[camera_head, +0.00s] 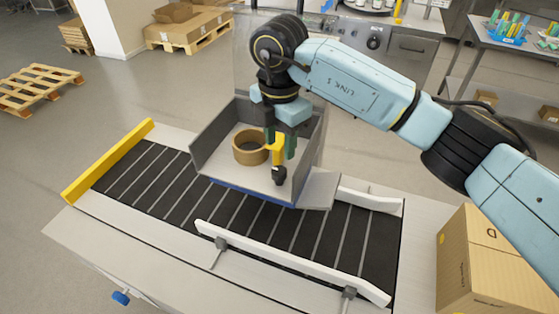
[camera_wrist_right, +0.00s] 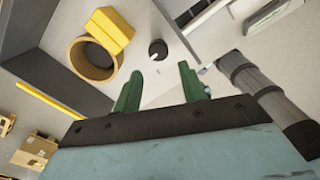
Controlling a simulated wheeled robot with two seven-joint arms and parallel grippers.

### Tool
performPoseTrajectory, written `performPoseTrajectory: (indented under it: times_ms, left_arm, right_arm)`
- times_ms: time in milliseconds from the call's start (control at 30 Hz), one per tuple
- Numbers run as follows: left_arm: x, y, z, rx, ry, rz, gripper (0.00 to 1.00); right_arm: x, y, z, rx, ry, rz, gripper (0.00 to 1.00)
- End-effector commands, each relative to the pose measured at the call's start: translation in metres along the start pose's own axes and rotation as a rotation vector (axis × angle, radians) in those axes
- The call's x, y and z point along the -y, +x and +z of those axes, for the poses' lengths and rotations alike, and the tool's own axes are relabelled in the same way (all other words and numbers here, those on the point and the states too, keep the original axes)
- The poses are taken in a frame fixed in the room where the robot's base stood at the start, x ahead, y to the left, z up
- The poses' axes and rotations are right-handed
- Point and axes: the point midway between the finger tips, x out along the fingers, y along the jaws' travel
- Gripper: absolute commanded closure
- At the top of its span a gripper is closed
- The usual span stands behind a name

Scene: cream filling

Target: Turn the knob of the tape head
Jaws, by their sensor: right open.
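The tape head (camera_head: 213,152) is a grey open box above the conveyor, with a brown tape roll (camera_head: 250,147) and a yellow part (camera_head: 277,146) inside. Its dark knob (camera_head: 279,176) is just below the yellow part in the head view. In the wrist view the round black knob (camera_wrist_right: 158,49) is beside the yellow part (camera_wrist_right: 97,32) and the tape roll (camera_wrist_right: 93,59). My right gripper (camera_head: 281,150) points down over the tape head. Its green fingers (camera_wrist_right: 159,88) are apart and empty, with the knob ahead of the gap between them. My left gripper is out of view.
The black conveyor (camera_head: 160,185) runs below the tape head, with white guide rails (camera_head: 290,262) and a yellow bar (camera_head: 108,160) at its left end. A cardboard box (camera_head: 490,265) stands at the right. A counter with equipment (camera_head: 372,40) is behind.

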Motion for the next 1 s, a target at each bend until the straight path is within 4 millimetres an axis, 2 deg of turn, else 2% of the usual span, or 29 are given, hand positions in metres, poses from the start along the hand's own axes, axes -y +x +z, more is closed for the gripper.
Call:
performPoseTrajectory:
  times_ms: [200, 400, 600, 833, 1000]
  left_arm:
    - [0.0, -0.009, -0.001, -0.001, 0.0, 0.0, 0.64]
    - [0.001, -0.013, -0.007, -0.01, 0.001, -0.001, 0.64]
    - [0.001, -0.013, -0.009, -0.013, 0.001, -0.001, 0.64]
    - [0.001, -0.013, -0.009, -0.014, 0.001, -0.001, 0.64]
    - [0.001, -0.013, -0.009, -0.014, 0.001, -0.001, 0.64]
  right_arm:
    - [0.0, 0.045, -0.001, -0.004, 0.001, -0.003, 0.59]
    - [0.0, 0.072, -0.001, -0.004, -0.001, -0.001, 0.59]
    - [0.0, 0.081, -0.001, -0.003, -0.002, 0.001, 0.59]
    - [0.0, 0.081, -0.001, -0.003, -0.002, 0.001, 0.6]
    - [0.0, 0.081, -0.001, -0.003, -0.002, 0.001, 0.82]
